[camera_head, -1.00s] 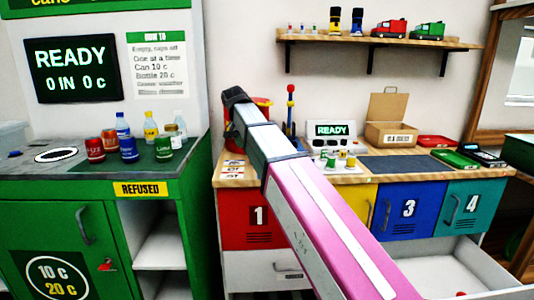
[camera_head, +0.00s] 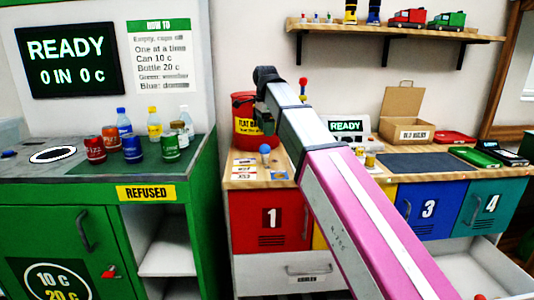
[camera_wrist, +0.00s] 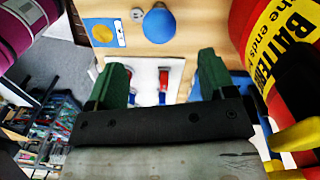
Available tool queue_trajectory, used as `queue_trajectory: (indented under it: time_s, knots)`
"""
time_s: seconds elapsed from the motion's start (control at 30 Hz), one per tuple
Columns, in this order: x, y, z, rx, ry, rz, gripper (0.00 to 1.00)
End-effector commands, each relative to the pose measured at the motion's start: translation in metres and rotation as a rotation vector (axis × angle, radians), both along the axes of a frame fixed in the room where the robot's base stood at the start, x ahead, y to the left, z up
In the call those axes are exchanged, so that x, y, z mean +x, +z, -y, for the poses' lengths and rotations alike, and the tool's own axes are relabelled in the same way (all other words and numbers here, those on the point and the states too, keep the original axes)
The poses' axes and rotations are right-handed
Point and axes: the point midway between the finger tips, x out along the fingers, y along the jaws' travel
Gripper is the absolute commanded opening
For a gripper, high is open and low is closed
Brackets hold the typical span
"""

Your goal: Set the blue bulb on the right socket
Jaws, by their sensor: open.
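The blue bulb (camera_head: 265,149) stands on the left part of the wooden bench top, behind some small printed cards. In the wrist view the blue bulb (camera_wrist: 158,26) is seen from above, beyond my fingertips and apart from them. My gripper (camera_wrist: 164,72) is open, with its two green fingers spread and nothing between them. In the head view my arm hides the gripper's fingers. I cannot make out the right socket; my arm covers part of the bench around the READY display (camera_head: 346,126).
A red battery drum (camera_head: 243,112) stands at the bench's back left and close on the right in the wrist view (camera_wrist: 285,45). An open cardboard box (camera_head: 398,128) and a dark mat (camera_head: 415,163) lie right. A white drawer (camera_head: 470,270) is open below.

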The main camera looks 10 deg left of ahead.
Motion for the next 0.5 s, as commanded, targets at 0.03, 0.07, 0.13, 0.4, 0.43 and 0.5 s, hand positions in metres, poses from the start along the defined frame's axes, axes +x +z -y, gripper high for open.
queue_trajectory:
  time_s: [0.03,0.07,0.13,0.4,0.43,0.5]
  knots:
    - [-0.001,-0.009,0.001,0.000,0.000,-0.001,0.76]
    - [-0.001,-0.013,0.001,-0.001,0.000,0.000,0.76]
    - [-0.001,-0.024,0.001,-0.001,0.001,0.000,0.76]
    - [0.000,-0.046,0.001,-0.001,0.001,0.000,0.76]
    - [0.000,-0.048,0.001,-0.001,0.001,0.000,0.76]
    - [-0.001,-0.055,0.002,-0.001,0.002,0.000,0.76]
